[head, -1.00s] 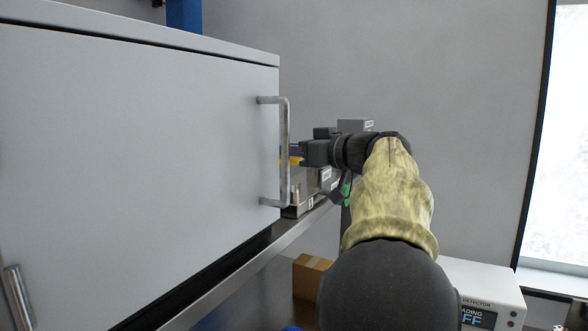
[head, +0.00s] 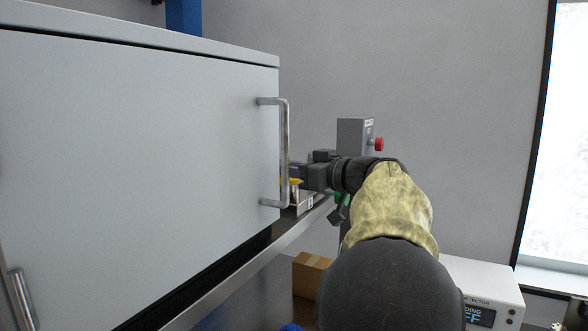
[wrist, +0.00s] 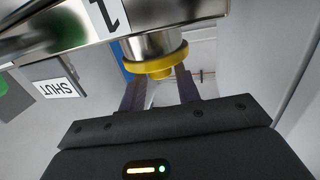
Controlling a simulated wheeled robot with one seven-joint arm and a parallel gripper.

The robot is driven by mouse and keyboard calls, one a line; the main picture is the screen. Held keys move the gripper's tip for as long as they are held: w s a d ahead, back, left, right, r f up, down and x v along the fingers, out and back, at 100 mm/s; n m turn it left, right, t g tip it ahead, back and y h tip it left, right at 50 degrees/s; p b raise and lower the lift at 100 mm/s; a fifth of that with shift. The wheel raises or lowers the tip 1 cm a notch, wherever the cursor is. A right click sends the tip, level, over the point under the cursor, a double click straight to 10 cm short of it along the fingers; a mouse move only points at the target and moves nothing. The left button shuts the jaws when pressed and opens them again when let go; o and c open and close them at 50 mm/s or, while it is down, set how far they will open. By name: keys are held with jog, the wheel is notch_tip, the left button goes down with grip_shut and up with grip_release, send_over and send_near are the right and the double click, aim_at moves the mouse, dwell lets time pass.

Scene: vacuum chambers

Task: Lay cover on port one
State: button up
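The yellow cover (head: 295,182) sits at the top of port one, a short metal cylinder (head: 294,195) by the "1" label. In the wrist view, which is turned over, the cover (wrist: 155,60) meets the end of the metal port (wrist: 150,44); I cannot tell if it is fully seated. My gripper (head: 296,171) is just above the cover. In the wrist view the dark fingers of my gripper (wrist: 158,75) stand on either side of the cover's small knob and appear shut on it. The fingertips are partly hidden behind the cover.
A large grey cabinet with a handle (head: 286,150) stands close on the left. A grey box with a red button (head: 378,144) is behind my wrist. A "SHUT" sign (wrist: 60,88) shows near the port. A cardboard box (head: 312,272) and a white detector (head: 490,285) are below.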

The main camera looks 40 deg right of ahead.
jog(key=shift+o, duration=1.2)
jog(key=shift+r, duration=0.1)
jog(key=shift+s+d, duration=0.1)
jog(key=shift+s, duration=0.2)
jog(key=b+v, duration=0.5)
jog(key=v, duration=0.6)
jog(key=shift+s+b, duration=0.2)
jog(key=shift+b, duration=0.15)
